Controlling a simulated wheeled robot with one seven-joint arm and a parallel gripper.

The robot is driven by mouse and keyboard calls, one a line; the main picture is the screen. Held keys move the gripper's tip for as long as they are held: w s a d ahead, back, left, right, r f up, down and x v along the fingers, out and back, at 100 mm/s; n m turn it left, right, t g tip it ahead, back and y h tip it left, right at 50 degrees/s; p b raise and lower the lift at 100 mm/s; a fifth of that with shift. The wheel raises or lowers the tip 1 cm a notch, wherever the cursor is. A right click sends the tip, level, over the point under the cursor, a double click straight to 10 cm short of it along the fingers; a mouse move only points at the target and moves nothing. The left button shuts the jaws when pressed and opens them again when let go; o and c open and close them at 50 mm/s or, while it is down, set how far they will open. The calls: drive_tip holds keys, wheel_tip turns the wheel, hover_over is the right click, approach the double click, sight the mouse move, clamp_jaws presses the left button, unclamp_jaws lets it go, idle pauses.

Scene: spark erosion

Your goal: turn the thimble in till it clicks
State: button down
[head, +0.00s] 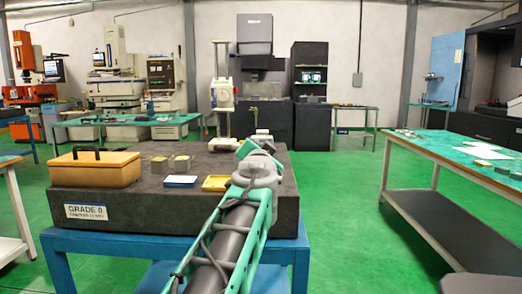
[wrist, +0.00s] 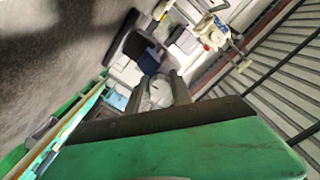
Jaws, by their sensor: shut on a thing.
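My gripper (wrist: 157,84) shows in the wrist view with its two dark fingers on either side of a pale grey rounded part (wrist: 160,93). The gripper is shut on this part, which appears to be the thimble. A dark block and pale grey pieces lie just beyond the fingers; I cannot make out the micrometer's full shape or any scale marks. In the head view my arm reaches over the dark granite plate (head: 180,216), and its wrist hides the fingers and the thimble. A small grey thing (head: 262,134) shows just beyond the wrist.
A green-topped table (head: 460,150) stands at the right. Green floor lies open between.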

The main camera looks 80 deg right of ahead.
drive_tip(key=m, duration=0.5)
drive_tip(key=shift+r+m, duration=0.1)
drive_tip(key=shift+m, duration=0.2)
drive_tip(key=m, duration=0.5)
drive_tip(key=shift+p, duration=0.4)
drive_tip(key=m, duration=0.6)
drive_tip(key=shift+p, duration=0.4)
drive_tip(key=m+p, duration=0.1)
drive_tip(key=m, duration=0.4)
drive_tip(key=shift+m, duration=0.4)
drive_tip(key=c, duration=1.1)
unclamp_jaws()
